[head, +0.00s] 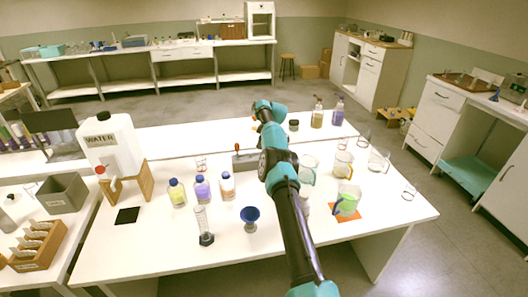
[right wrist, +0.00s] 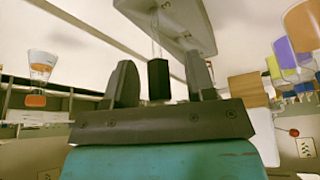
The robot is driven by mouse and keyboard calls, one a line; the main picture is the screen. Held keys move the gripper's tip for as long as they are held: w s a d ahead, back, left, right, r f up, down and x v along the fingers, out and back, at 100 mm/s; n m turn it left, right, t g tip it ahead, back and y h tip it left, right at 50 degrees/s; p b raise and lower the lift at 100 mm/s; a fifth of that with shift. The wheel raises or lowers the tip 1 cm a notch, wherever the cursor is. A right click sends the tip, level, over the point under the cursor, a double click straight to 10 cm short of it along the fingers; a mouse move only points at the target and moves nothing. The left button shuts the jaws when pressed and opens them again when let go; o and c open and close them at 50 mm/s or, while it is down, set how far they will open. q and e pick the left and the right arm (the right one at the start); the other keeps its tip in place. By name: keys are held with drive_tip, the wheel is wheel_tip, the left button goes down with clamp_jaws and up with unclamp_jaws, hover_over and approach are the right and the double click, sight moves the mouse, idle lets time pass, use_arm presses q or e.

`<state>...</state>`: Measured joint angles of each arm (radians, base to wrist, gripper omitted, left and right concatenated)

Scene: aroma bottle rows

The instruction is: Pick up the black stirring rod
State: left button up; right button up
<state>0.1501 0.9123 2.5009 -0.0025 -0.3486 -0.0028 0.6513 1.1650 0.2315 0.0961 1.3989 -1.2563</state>
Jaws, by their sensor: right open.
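The black stirring rod (right wrist: 158,80) shows in the right wrist view as a black handle on a clear shaft that runs to a grey holder (right wrist: 178,22). My right gripper (right wrist: 161,72) is open, with one finger on each side of the black handle. Gaps show between the handle and both fingers. In the head view the grey holder (head: 245,162) stands near the table's middle with a red-topped rod (head: 237,147) in it. My right arm hides the black rod there. My left gripper is not in view.
Yellow, purple and orange bottles (head: 201,189) stand left of the arm, with a graduated cylinder (head: 203,222) and blue funnel (head: 250,215) in front. Several glass beakers (head: 343,163) stand to the right. A water container (head: 112,140) on a wooden stand is at the left.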

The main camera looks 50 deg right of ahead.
drive_tip(key=shift+c, duration=0.2)
idle(0.3)
drive_tip(key=c, duration=0.8)
drive_tip(key=shift+c, duration=0.2)
